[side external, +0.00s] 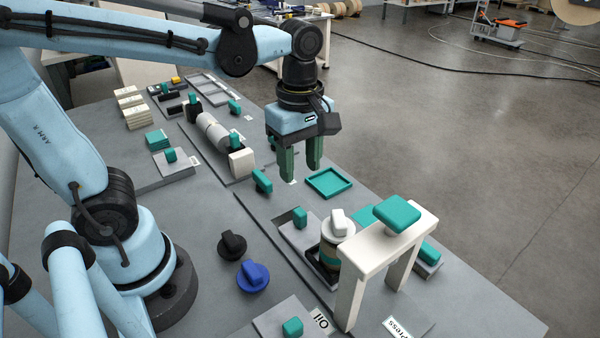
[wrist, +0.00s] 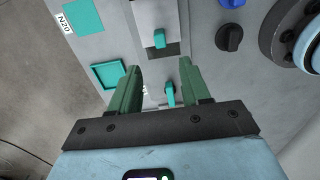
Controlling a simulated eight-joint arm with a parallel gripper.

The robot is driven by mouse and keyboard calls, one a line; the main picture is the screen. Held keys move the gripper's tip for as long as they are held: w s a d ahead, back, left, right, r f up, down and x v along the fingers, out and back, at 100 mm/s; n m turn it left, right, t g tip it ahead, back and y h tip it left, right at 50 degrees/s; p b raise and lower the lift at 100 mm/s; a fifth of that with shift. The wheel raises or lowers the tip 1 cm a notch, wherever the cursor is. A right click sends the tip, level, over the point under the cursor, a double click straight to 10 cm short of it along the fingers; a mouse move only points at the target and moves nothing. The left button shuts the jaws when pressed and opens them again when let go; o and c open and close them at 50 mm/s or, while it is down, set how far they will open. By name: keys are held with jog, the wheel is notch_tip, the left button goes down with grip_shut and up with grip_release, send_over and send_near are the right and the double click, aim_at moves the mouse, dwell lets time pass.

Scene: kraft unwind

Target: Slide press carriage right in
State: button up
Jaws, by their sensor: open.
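The press is a white arch (side external: 352,285) with a teal block (side external: 397,212) on top, at the right of the side view. Beside it is a grey plate (side external: 292,236) with an upright teal handle (side external: 300,218), apparently the press carriage. The handle also shows in the wrist view (wrist: 158,40). A dark jar (side external: 328,256) with a white knobbed cap (side external: 338,226) stands beside the arch and hides part of the plate. My gripper (side external: 301,174) points down, open and empty, above the table, behind and apart from the handle. Its fingers also show in the wrist view (wrist: 160,76).
A teal square tray (side external: 329,184) lies right of my gripper. A teal handle (side external: 262,181) stands near below it. A black knob (side external: 232,246) and a blue knob (side external: 253,276) lie at the front left. A grey roller (side external: 212,132) and white block (side external: 241,162) are behind left.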

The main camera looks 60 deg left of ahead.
aim_at(299, 211)
jog(key=shift+f, duration=6.05)
jog(key=shift+c, duration=0.3)
grip_shut()
